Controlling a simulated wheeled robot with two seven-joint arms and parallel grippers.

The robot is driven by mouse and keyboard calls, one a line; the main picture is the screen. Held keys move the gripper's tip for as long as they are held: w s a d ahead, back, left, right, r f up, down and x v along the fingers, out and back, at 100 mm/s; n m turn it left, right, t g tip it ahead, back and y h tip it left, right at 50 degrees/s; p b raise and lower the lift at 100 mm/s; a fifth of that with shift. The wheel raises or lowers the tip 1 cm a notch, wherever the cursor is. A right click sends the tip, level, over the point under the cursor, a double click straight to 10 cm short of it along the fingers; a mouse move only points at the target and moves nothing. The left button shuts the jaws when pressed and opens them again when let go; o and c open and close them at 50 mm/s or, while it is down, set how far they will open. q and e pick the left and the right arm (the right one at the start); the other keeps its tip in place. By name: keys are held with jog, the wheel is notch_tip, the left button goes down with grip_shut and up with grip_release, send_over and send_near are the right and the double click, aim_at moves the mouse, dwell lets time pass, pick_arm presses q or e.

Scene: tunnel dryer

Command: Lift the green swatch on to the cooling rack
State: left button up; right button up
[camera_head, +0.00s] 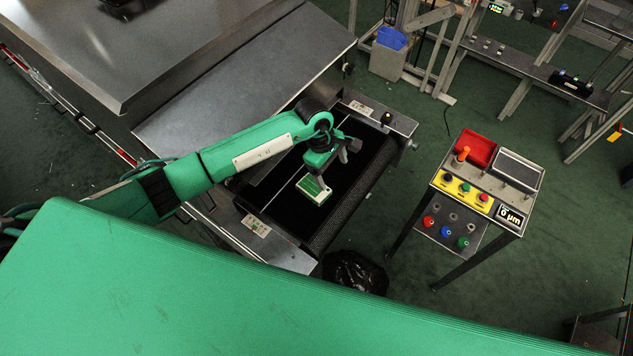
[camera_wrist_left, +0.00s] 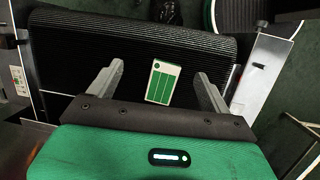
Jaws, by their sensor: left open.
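The green swatch (camera_head: 314,190) is a small pale-edged panel with green blocks, lying on the black conveyor belt. It also shows in the left wrist view (camera_wrist_left: 164,83), slightly tilted, between the two fingers and ahead of the palm. My left gripper (camera_head: 338,163) is open above the belt, close to the swatch; in the wrist view its fingers (camera_wrist_left: 160,72) stand wide apart on either side, with nothing held. In the head view the gripper is just beyond the swatch. I cannot clearly identify the cooling rack. My right gripper is not in view.
The belt (camera_head: 352,205) ends over a black bag (camera_head: 355,271). A control stand (camera_head: 497,207) with buttons, knobs and a red tray (camera_head: 476,149) stands to the right. Metal shelving (camera_head: 530,66) and a grey bin (camera_head: 388,59) are behind. Green floor lies between.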

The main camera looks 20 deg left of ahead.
pick_arm(q)
jog(key=w+a+y, duration=0.2)
jog(key=a+y, duration=0.1)
jog(key=a, duration=0.3)
jog(key=b, duration=0.4)
send_over(313, 186)
jog(key=shift+m, duration=0.4)
jog(key=f, duration=0.7)
jog(key=shift+w+d, duration=0.1)
jog(key=shift+w, duration=0.2)
jog(key=shift+s+f+b, duration=0.2)
jog(key=shift+f+b, duration=0.4)
jog(key=shift+f, duration=0.95)
jog(key=shift+s+f+b, duration=0.15)
jog(key=shift+f+b, duration=0.45)
jog(key=shift+f, duration=0.95)
jog(key=shift+r, duration=0.1)
jog(key=c, duration=1.2)
jog(key=shift+o, duration=0.2)
